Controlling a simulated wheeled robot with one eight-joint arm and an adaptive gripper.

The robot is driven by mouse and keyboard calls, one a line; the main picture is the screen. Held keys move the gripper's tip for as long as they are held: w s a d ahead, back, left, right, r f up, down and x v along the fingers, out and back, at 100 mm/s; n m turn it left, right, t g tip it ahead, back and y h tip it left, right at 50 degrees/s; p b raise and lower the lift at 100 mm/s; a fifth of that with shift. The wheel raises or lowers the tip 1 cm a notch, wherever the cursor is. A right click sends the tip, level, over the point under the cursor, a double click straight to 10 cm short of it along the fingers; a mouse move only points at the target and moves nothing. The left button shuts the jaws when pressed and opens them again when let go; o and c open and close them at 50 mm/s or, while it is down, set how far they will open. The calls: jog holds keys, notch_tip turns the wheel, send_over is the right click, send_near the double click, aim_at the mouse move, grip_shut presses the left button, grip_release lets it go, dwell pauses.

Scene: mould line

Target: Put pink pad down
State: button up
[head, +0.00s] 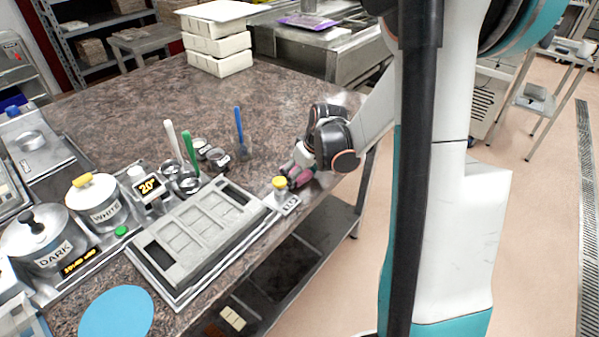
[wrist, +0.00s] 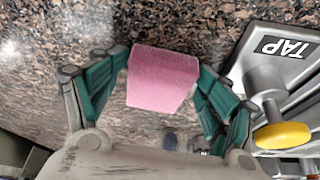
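The pink pad (wrist: 162,80) is a small pink block between the two fingers of my gripper (wrist: 165,82) in the wrist view. The fingers touch it on both sides, so my gripper is shut on it. In the head view the pad (head: 302,176) shows as a small patch of pink at my gripper (head: 298,174), near the right edge of the stone counter (head: 290,100). Whether the pad touches the counter is hard to tell.
A yellow knob (head: 279,182) on a plate marked TAP (wrist: 286,46) stands close by my gripper. A grey mould (head: 195,235) lies on a metal tray to the left. Pots, bowls and upright tools stand further left. The counter behind my gripper is clear, with white stacked boxes (head: 217,45) at the back.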

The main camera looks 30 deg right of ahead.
jog(key=shift+s+r, duration=0.1)
jog(key=shift+r, duration=0.1)
dwell(0.3)
jog(key=shift+r+p, duration=0.55)
jog(key=shift+p, duration=0.25)
jog(key=p+v, duration=0.4)
jog(key=v, duration=0.9)
jog(key=shift+d+p, duration=0.25)
jog(key=shift+p, duration=0.1)
jog(key=shift+r, duration=0.15)
